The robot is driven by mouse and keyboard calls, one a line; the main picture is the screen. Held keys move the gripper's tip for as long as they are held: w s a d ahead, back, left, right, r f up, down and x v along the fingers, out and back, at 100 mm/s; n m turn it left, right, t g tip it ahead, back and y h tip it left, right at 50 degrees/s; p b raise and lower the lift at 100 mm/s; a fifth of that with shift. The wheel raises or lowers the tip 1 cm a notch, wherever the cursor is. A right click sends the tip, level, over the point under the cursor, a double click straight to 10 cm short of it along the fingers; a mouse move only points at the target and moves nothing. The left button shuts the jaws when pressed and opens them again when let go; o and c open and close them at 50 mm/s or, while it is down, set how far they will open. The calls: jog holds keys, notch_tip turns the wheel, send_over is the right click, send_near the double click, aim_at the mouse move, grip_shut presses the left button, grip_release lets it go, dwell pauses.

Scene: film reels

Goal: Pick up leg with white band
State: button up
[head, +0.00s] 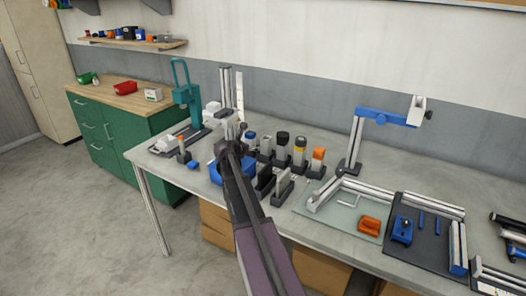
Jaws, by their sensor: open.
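Several short upright pieces stand in dark holders in a row on the grey bench. They include a blue-topped one (250,137), a grey one (266,144), a dark-topped one (282,146), one with a yellow band (299,150) and an orange-topped one (318,158). I cannot tell which is the leg with the white band; the pieces are too small. My gripper (231,131) is open, left of this row, at the end of my dark arm. Its fingertips are hard to make out against the pale posts behind, and my arm hides part of the bench.
A teal stand (186,85) is behind left, and a blue block (216,173) lies beside my arm. A blue-and-grey stand (355,140) rises at right. A green mat (342,217) with an orange part (369,225) and a dark tray (425,257) lie further right.

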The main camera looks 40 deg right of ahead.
aim_at(264, 144)
jog(key=shift+w+a, duration=0.1)
jog(key=shift+w, duration=0.05)
jog(key=b+x, duration=0.3)
jog(key=x, duration=0.4)
jog(key=shift+w+d+f, duration=0.1)
jog(key=shift+d+f, duration=0.15)
jog(key=shift+f, duration=0.05)
jog(key=shift+w+d, duration=0.1)
jog(key=shift+d, duration=0.3)
jog(key=shift+f, duration=0.1)
jog(key=shift+s+b+x, duration=0.15)
jog(key=shift+b+x, duration=0.5)
jog(key=shift+x, duration=0.65)
jog(key=shift+s+b+x, duration=0.1)
jog(key=shift+b+x, duration=0.5)
jog(key=shift+x, duration=0.65)
jog(key=shift+d, duration=0.1)
grip_shut()
